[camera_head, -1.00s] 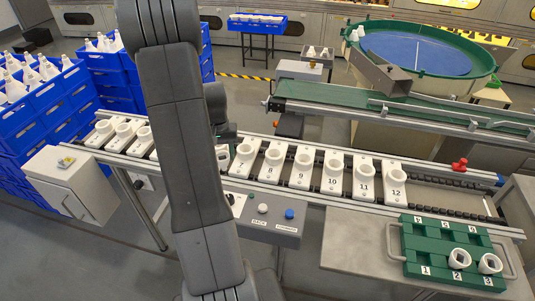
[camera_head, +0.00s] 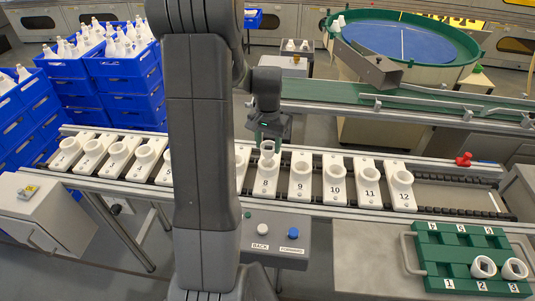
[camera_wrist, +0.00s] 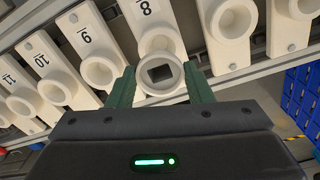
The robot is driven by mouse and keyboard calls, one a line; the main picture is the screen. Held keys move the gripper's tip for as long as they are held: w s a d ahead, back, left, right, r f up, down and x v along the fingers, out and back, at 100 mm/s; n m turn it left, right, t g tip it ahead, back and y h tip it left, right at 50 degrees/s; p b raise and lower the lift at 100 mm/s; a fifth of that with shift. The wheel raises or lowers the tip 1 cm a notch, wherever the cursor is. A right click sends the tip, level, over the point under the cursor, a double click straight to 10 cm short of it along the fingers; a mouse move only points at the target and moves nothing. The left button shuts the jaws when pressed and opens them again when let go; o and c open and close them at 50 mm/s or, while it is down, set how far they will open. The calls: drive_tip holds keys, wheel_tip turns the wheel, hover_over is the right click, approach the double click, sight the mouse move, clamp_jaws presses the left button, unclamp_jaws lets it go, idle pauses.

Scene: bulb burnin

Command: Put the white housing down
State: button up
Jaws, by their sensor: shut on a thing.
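My gripper (camera_head: 267,138) is shut on a white housing (camera_head: 267,148), over the numbered holder 8 (camera_head: 265,184) on the conveyor. In the wrist view the green fingers of my gripper (camera_wrist: 160,86) stand on both sides of the housing (camera_wrist: 146,88), which shows a square dark opening. The housing is in line with the round cup of holder 8 (camera_wrist: 148,22). I cannot tell whether it touches the cup or hangs just above it.
Neighbouring white holders stand close on both sides, such as holder 9 (camera_head: 299,190). A green tray (camera_head: 428,240) with two white pieces is at front right. A button box (camera_head: 276,246) stands in front of the conveyor. My arm hides part of the row.

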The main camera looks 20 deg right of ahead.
sight(268, 152)
drive_tip(key=shift+f, duration=2.05)
drive_tip(key=shift+f, duration=0.1)
drive_tip(key=o, duration=0.9)
drive_tip(key=shift+o, duration=0.2)
wheel_tip(268, 152, up, 12)
